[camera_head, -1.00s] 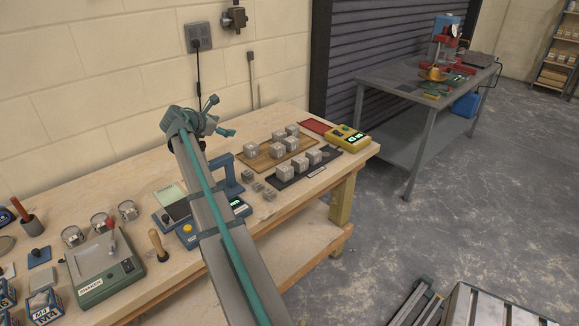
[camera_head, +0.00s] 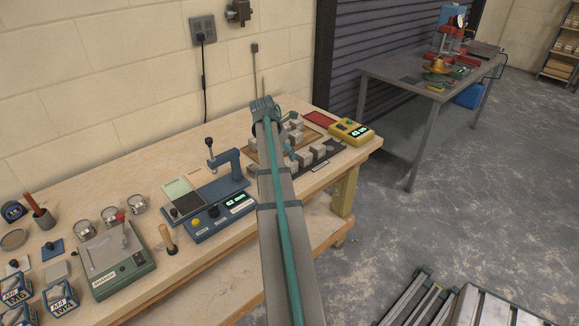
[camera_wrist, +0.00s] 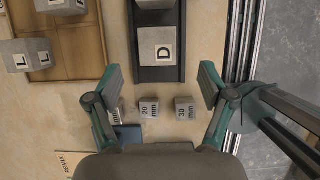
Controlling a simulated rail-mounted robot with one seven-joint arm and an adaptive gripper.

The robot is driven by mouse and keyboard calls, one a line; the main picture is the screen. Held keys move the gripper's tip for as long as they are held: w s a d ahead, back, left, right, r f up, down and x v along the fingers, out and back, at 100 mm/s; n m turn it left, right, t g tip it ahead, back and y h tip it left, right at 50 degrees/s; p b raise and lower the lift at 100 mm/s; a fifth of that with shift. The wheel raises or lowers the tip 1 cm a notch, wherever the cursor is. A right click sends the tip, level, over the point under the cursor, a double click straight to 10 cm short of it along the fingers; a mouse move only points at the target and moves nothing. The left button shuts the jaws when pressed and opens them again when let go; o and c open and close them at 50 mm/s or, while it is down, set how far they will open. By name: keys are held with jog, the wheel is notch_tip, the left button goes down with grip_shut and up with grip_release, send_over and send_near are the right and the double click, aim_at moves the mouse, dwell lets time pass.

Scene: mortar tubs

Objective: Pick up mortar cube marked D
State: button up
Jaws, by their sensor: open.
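The mortar cube marked D (camera_wrist: 158,55) is pale grey and sits on a dark tray (camera_wrist: 174,74) in the wrist view, its letter on a white label. Another cube (camera_wrist: 155,3) stands just beyond it on the same tray. My gripper (camera_wrist: 160,80) is open and empty, its fingers apart on either side of the space just in front of the D cube, not touching it. In the head view my arm partly covers the cubes on the dark tray (camera_head: 322,165), and I cannot tell which is D there.
Small blocks marked 20 mm (camera_wrist: 149,108) and 30 mm (camera_wrist: 185,108) lie between the fingers' bases; another is partly hidden by the left finger. A wooden tray (camera_wrist: 88,45) with cubes, some marked L, is at left. A yellow device (camera_head: 350,131) stands behind right.

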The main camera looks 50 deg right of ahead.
aim_at(289, 161)
jog(key=shift+p+x, duration=1.05)
jog(key=shift+x, duration=2.6)
jog(key=shift+w+d, duration=0.1)
grip_shut()
jog(key=shift+r, duration=0.2)
